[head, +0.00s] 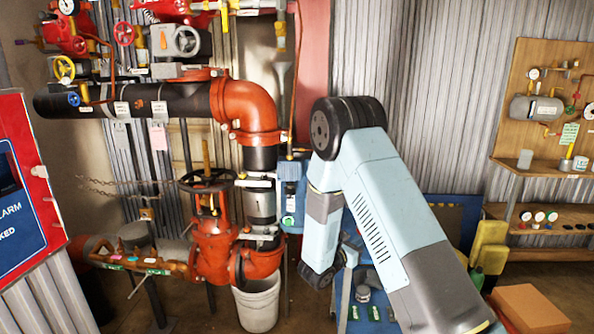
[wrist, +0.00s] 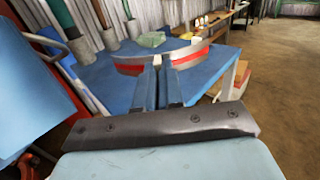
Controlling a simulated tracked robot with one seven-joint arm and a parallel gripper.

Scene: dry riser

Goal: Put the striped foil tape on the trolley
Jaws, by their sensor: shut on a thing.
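The striped foil tape (wrist: 186,54), a curved silver band with red stripes, is between the fingertips of my gripper (wrist: 163,75) in the wrist view. My gripper is shut on it. Beyond and below it is the blue top of the trolley (wrist: 108,84); the tape appears over this top, and I cannot tell whether it touches it. In the head view part of a blue trolley (head: 350,318) shows beside my arm. My gripper and the tape are hidden there.
Several upright cylinders (wrist: 108,38) and a pale green item (wrist: 152,39) stand along the trolley's far side. A blue panel (wrist: 35,92) is close on the left. In the head view a white bucket (head: 258,305) stands under red pipework. Floor at the wrist view's right is clear.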

